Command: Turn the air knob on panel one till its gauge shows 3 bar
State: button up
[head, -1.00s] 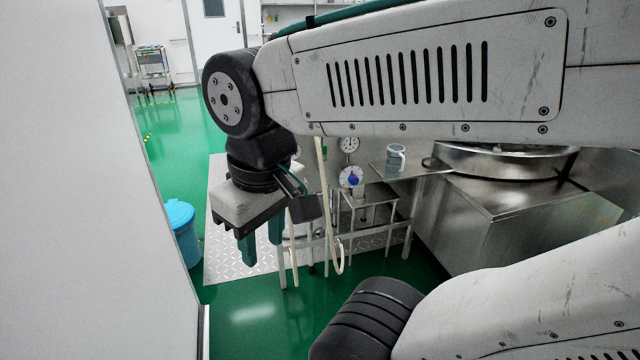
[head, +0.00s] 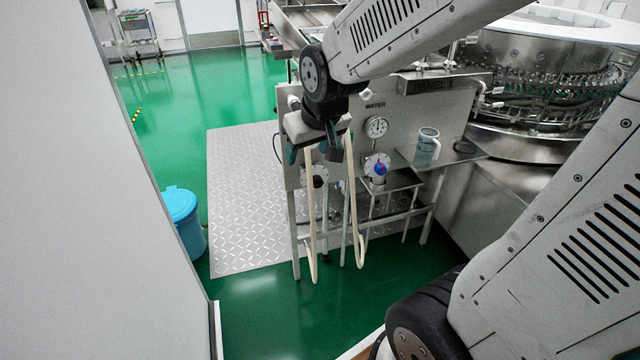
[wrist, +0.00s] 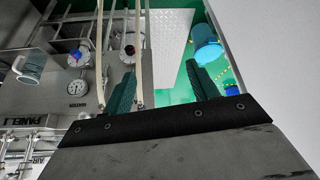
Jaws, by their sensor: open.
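Panel one (head: 450,110) is a steel board with a "PANEL 1" sign, left of centre in the wrist view (wrist: 60,97). Its gauge marked WATER (head: 376,127) has a white dial; I cannot read the needle. Below it is a blue knob (head: 380,169) on a round white dial. The air gauge is not visible, likely hidden behind my gripper. My gripper (head: 312,152) is open and empty, pointing down, before the panel's left part in the head view.
Two pale hoses (head: 355,215) hang in front of the panel. A blue bin (head: 184,215) stands left of the metal tread plate (head: 240,200). A white wall (head: 110,230) bounds the left side.

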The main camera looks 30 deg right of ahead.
jog(key=w+d+f+t, duration=0.1)
jog(key=w+d+f, duration=0.1)
jog(key=w+f, duration=0.3)
jog(key=w+d+f+t, duration=0.2)
jog(key=w+d, duration=0.1)
jog(key=w, duration=0.4)
jog(key=t+h, duration=0.3)
jog(key=t, duration=0.3)
send_over(318, 184)
jog(key=s+a, duration=0.3)
jog(key=a, duration=0.2)
notch_tip(318, 184, down, 17)
jog(key=s+d+f+m+t+h, duration=0.1)
jog(key=s+d+f+t, duration=0.25)
jog(key=f, duration=0.65)
jog(key=shift+g, duration=0.25)
jog(key=x, duration=0.7)
jog(key=shift+a+r, duration=0.1)
jog(key=shift+r, duration=0.15)
jog(key=shift+c, duration=0.3)
jog(key=shift+m, duration=0.3)
jog(key=c, duration=0.9)
